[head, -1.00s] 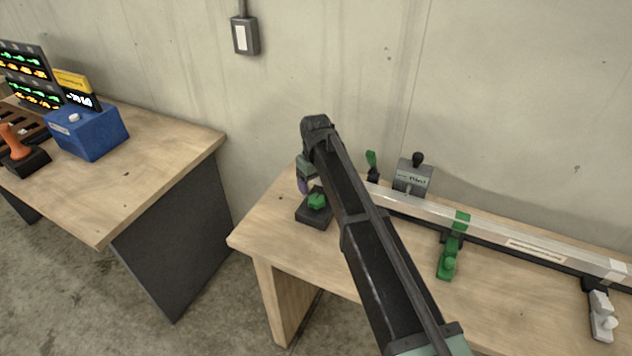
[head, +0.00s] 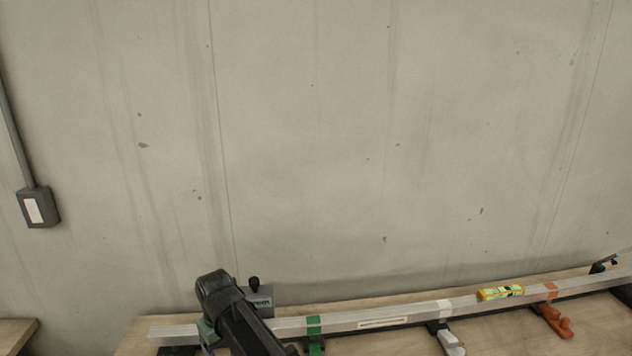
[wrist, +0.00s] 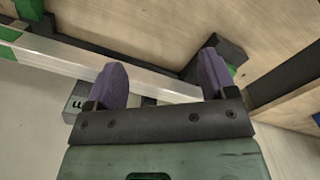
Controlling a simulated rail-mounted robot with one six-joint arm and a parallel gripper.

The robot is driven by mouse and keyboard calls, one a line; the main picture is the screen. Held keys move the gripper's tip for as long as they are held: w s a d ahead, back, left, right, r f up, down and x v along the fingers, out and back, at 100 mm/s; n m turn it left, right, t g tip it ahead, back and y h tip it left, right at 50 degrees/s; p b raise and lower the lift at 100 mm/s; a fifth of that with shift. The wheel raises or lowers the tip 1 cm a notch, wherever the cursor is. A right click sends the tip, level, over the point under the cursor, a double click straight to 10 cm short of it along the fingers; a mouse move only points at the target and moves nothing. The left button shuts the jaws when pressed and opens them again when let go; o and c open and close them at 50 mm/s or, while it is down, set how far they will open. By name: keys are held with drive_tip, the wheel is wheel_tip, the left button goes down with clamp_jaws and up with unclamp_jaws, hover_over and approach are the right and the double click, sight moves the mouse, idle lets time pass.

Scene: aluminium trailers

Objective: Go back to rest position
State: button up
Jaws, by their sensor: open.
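My gripper shows in the wrist view (wrist: 160,88), with two purple fingertips spread apart and nothing held between them. The aluminium bar (wrist: 75,58) passes behind the fingers in that view; I cannot tell the exact gap to it. In the head view my black arm is at the lower left and hides the gripper's fingers. The bar (head: 385,311) lies along the wooden bench there, with green, white and orange bands on it.
A grey box with a black knob (head: 257,298) stands behind the bar. A green clamp (head: 315,347), a white clamp (head: 450,342) and an orange clamp (head: 555,320) sit along it. A switch box (head: 38,207) is on the wall.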

drive_tip(key=s+d+m, duration=0.3)
drive_tip(key=d+m, duration=0.1)
drive_tip(key=d, duration=1.7)
drive_tip(key=s+d+m, duration=0.3)
drive_tip(key=d+m, duration=0.2)
drive_tip(key=d, duration=1.6)
drive_tip(key=shift+s+m, duration=0.2)
drive_tip(key=shift+m, duration=0.1)
